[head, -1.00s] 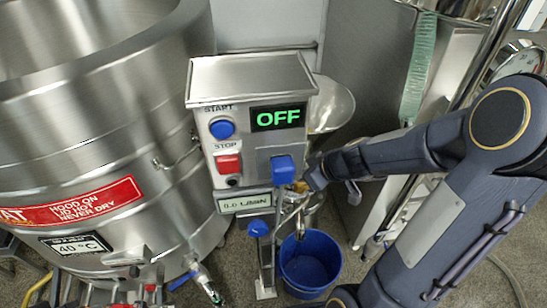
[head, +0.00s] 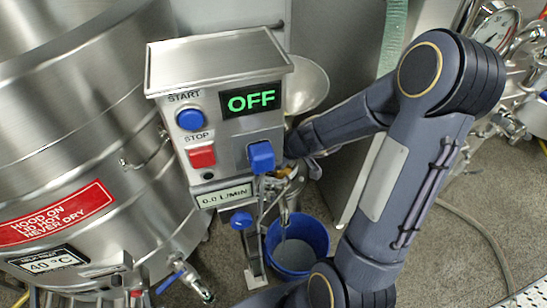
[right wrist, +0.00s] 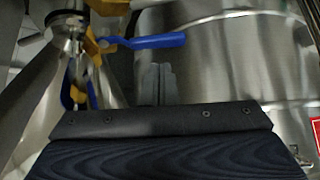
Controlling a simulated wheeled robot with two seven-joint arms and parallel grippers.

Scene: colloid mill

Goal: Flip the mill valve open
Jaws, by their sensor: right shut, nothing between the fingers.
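The mill's control box (head: 222,110) shows a green OFF display. A blue handle (head: 262,156) sits at its lower right front, with a narrow grey stem below it. In the right wrist view a blue lever (right wrist: 155,42) lies nearly level, beside yellow clamps and a steel cone (right wrist: 50,85). I cannot tell for certain which blue part in the head view it is. My right gripper (right wrist: 156,84) is shut and empty, its fingertips just below the lever in that picture. In the head view its tips are mostly hidden beside the box. My left gripper is not in view.
A large steel tank (head: 70,150) stands left of the box. A blue bucket (head: 318,235) with a greyish inside stands below the mill outlet. A steel funnel (head: 306,88) is behind the box. A pressure gauge (head: 497,28) and pipes stand at right.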

